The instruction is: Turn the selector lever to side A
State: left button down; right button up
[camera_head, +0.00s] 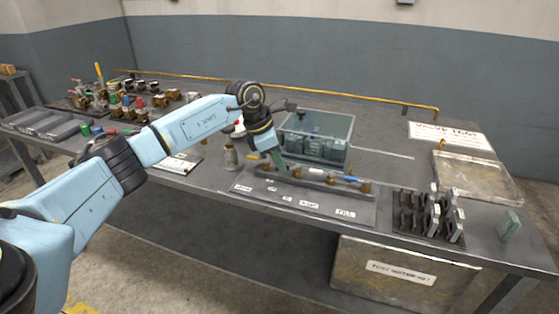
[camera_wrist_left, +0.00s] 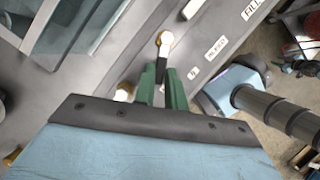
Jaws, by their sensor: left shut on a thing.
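My left gripper (camera_head: 282,166) reaches down to the left part of a grey fixture plate (camera_head: 335,205) with brass fittings and white labels. In the left wrist view its green fingers (camera_wrist_left: 162,84) are shut on a short black lever piece (camera_wrist_left: 163,58). The lever's end lies by a round brass-and-white fitting (camera_wrist_left: 165,40). Another brass fitting (camera_wrist_left: 125,92) is beside the fingers. The gripper hides much of the lever in the head view, and no side A mark is legible. My right gripper is not in view.
A black rack (camera_head: 425,225) and a shallow metal tray (camera_head: 475,177) are to the right. Several valves (camera_head: 125,100) crowd the back left.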

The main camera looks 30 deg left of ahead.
pick_arm(q)
jog(key=shift+w+a+m+h, duration=0.25)
jog(key=shift+w+m+h, duration=0.1)
jog(key=shift+m, duration=0.55)
jog(key=shift+w+a+m+g, duration=0.15)
jog(key=shift+w+m+g, duration=0.15)
jog(key=shift+m+g, duration=0.3)
jog(key=shift+w+m, duration=0.15)
jog(key=shift+m, duration=0.35)
jog(key=shift+w+a+m+g+h+b, duration=0.25)
jog(key=shift+w+m+g+b, duration=0.1)
jog(key=shift+m, duration=0.45)
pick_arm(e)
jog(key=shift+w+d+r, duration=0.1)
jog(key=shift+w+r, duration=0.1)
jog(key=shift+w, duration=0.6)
pick_arm(q)
jog(key=c, duration=1.5)
grip_release()
jog(key=shift+o, duration=0.2)
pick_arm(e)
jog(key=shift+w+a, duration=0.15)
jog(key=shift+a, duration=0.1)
